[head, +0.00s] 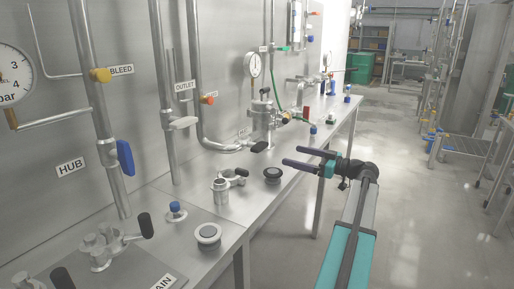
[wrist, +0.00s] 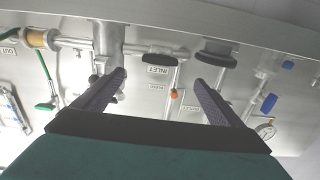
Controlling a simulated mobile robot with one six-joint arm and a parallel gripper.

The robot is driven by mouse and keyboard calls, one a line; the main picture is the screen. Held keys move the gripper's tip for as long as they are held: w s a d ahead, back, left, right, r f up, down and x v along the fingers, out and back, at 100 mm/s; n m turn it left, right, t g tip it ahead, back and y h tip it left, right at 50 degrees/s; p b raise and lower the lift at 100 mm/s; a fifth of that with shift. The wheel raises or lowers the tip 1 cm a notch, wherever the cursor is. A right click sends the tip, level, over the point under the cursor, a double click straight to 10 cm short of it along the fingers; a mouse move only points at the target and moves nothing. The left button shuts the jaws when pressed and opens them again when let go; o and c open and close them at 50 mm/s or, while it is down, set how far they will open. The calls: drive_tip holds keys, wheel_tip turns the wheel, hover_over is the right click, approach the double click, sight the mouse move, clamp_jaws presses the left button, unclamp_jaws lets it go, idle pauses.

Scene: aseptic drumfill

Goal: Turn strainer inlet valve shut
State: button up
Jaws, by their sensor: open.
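My gripper (head: 293,157) is open and empty in the head view, held over the front edge of the bench with its two dark fingers pointing left. In the wrist view its fingers (wrist: 159,78) are spread wide. Between their tips, beyond them, the INLET label (wrist: 157,70) shows with a dark handle (wrist: 162,59) beside it, apart from the fingers. In the head view a black handle (head: 260,146) sits on the pipe at the foot of a steel vessel (head: 263,118), left of my gripper; I cannot tell for sure that it is the same handle.
A pressure gauge (head: 252,65) stands above the vessel. An orange handle (wrist: 173,94) hangs near the INLET label. A clamp fitting (head: 221,188) and a round black knob (head: 272,175) stand on the bench nearer me. The floor to the right is clear.

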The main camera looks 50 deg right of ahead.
sight(263, 148)
drive_tip(key=shift+w, duration=0.3)
drive_tip(key=x, duration=1.3)
drive_tip(key=shift+w+a, duration=0.2)
drive_tip(key=c, duration=1.1)
drive_tip(key=shift+o, duration=0.2)
